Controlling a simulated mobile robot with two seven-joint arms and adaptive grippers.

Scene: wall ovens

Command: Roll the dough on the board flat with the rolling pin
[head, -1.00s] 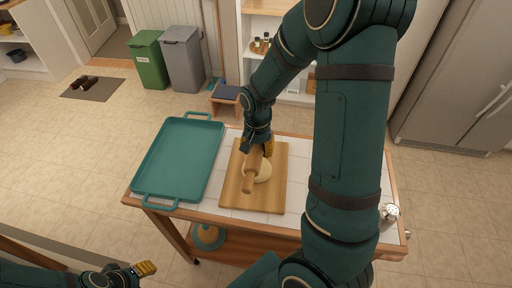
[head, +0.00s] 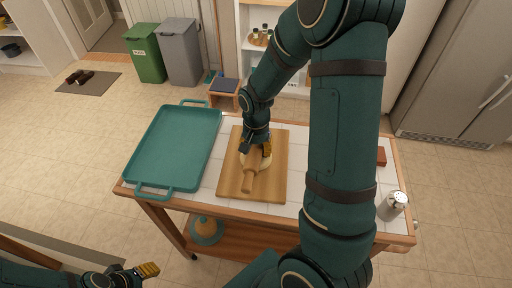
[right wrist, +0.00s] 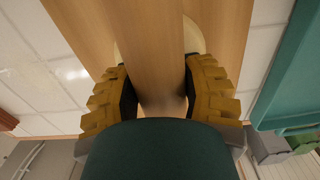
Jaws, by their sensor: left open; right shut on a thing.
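The wooden rolling pin (head: 251,176) is in my right gripper (head: 256,148), whose yellow fingers close on it from both sides in the right wrist view (right wrist: 160,95). The pin lies over the pale dough (head: 264,163), which is mostly hidden beneath it and the gripper. In the right wrist view, slivers of dough (right wrist: 193,36) show beside the pin. The dough is on the wooden board (head: 273,188), on the white-tiled cart top. My left gripper (head: 147,271) is at the bottom left of the head view, open, empty and away from the cart.
A teal tray (head: 180,144) lies left of the board. A metal shaker (head: 393,206) stands at the cart's right end, near a small reddish block (head: 381,157). My right arm hides much of the cart's right side. A teal and orange item (head: 206,229) is on the lower shelf.

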